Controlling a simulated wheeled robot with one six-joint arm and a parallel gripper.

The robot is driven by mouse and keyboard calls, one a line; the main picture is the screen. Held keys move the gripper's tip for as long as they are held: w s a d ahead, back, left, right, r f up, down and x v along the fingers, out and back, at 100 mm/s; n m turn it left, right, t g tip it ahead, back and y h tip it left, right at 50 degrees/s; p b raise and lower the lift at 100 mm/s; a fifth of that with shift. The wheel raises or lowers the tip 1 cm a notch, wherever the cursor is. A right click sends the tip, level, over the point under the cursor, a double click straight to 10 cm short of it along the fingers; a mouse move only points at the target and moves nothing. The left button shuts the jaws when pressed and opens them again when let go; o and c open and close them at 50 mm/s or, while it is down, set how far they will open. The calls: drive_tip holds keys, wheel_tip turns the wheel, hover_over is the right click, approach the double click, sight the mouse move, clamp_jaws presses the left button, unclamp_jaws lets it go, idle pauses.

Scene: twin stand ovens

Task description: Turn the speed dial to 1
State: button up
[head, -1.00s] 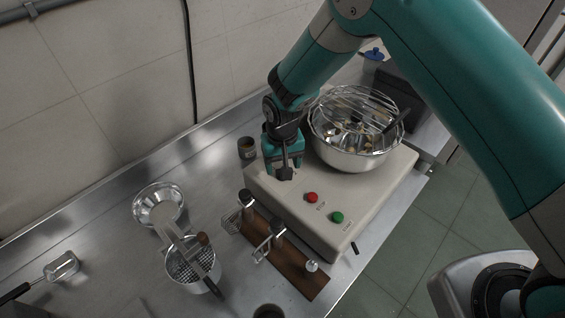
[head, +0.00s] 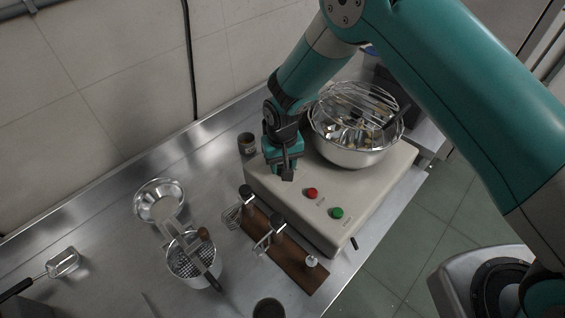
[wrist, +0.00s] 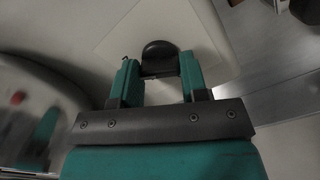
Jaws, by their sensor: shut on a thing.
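The speed dial (wrist: 160,50) is a round black knob on the pale machine body (head: 300,215). It shows between my fingertips in the wrist view. My gripper (wrist: 158,72) is shut on it, one green finger on each side. In the head view my gripper (head: 284,168) is over the left back corner of the machine top. There the gripper hides the dial and its surroundings. I cannot read any number or pointer on the dial.
A red button (head: 312,193) and a green button (head: 337,213) are on the machine top. A steel bowl under a wire guard (head: 355,155) stands behind, right of my gripper. A dark cup (head: 247,145), a wooden tool rack (head: 290,262) and a strainer pot (head: 192,265) stand left and in front.

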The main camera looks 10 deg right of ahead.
drive_tip(key=shift+f+n+b, duration=0.15)
drive_tip(key=shift+n+b, duration=0.65)
drive_tip(key=shift+n, duration=0.3)
drive_tip(key=n+b, duration=0.2)
drive_tip(key=n, duration=0.1)
drive_tip(key=shift+n, duration=0.3)
drive_tip(key=n+b, duration=0.2)
drive_tip(key=n, duration=0.3)
drive_tip(key=shift+n, duration=0.3)
drive_tip(key=shift+r, duration=0.2)
drive_tip(key=o, duration=0.9)
wheel_tip(320, 180, up, 17)
drive_tip(key=b, duration=0.3)
drive_tip(key=shift+r, duration=0.2)
